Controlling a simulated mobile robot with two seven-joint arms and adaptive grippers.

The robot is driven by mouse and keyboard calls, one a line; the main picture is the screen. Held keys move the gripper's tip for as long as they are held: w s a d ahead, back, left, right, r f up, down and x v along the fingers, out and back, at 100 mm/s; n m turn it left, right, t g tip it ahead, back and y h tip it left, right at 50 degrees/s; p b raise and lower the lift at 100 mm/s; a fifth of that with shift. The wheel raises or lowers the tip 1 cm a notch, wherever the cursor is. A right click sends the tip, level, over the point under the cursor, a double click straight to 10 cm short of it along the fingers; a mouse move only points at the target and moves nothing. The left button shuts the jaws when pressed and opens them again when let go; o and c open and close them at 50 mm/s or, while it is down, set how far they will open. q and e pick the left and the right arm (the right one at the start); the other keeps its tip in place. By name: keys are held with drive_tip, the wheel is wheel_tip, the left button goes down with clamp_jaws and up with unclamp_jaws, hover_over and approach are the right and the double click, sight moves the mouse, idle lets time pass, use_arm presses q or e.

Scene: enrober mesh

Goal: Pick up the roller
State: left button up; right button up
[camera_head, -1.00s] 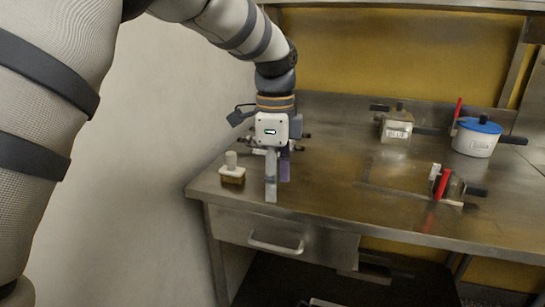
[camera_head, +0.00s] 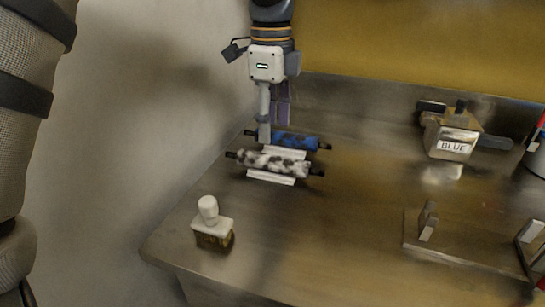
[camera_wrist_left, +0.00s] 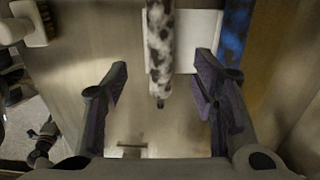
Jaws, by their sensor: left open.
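Two rollers lie side by side on the steel bench. The nearer one is spotted black and white (camera_head: 273,162) and rests on a white holder (camera_head: 270,178). The farther one is blue (camera_head: 297,141), also with a white holder partly visible. My left gripper (camera_head: 273,130) points down above the rollers, open and empty. In the left wrist view, the spotted roller (camera_wrist_left: 159,48) appears between the open fingers. The blue roller (camera_wrist_left: 236,30) is beyond the right finger. I cannot tell how far the fingertips are above the rollers. My right gripper is out of view.
A small white-handled brush (camera_head: 212,226) stands near the bench's left front corner. A metal bracket on a plate (camera_head: 428,222) lies at the right. The bench middle (camera_head: 350,220) is clear.

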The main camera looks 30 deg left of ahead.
sight(273, 156)
use_arm(q)
wheel_tip(273, 156, down, 8)
drive_tip(key=shift+d, duration=0.15)
clamp_jaws()
